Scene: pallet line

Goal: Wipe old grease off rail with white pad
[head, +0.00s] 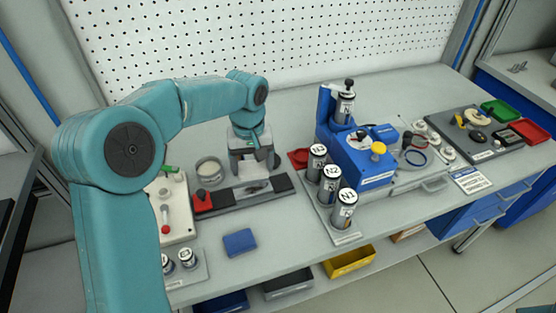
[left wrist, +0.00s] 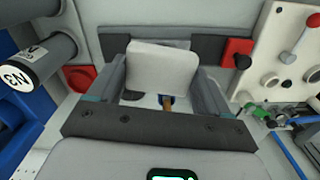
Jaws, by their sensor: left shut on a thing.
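My left gripper (head: 256,168) is over the dark rail base (head: 279,182) at the back left of the bench. It is shut on the white pad (left wrist: 162,68), which shows between its fingers in the left wrist view. In the head view the pad (head: 254,187) shows as a pale patch low under the gripper. The dark base also shows behind the pad in the left wrist view (left wrist: 206,48). The pad and gripper hide the middle of the rail, so I cannot tell about grease there or whether the pad touches it. My right gripper is not in view.
A red block (head: 202,202) sits at the rail's left end, near a round dish (head: 209,173) and a pale lever panel (head: 176,215). A blue pad (head: 239,242) lies in front. Labelled cylinders (head: 344,210) and a blue machine (head: 362,160) stand to the right.

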